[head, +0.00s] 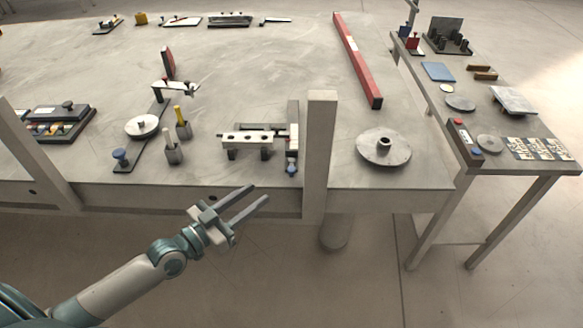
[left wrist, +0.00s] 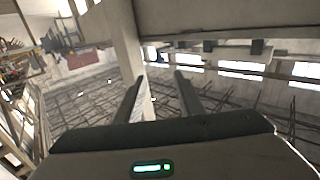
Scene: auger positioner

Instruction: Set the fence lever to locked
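A small lever with a blue end (head: 291,167) hangs at the front of that rail. I take it for the fence lever, but its markings are too small to read. My left gripper (head: 259,194) is in front of the table edge, below and left of the blue end, apart from it. Its fingers are spread and empty, also in the left wrist view (left wrist: 160,75). The lever cannot be made out there. My right gripper is not in view.
A grey upright post (head: 318,155) stands just right of the fixture. A round flanged disc (head: 384,148) lies further right. A long red bar (head: 357,60) lies behind. A jig with a white disc (head: 142,127) and yellow-handled tool (head: 180,116) stand left. The table's middle is clear.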

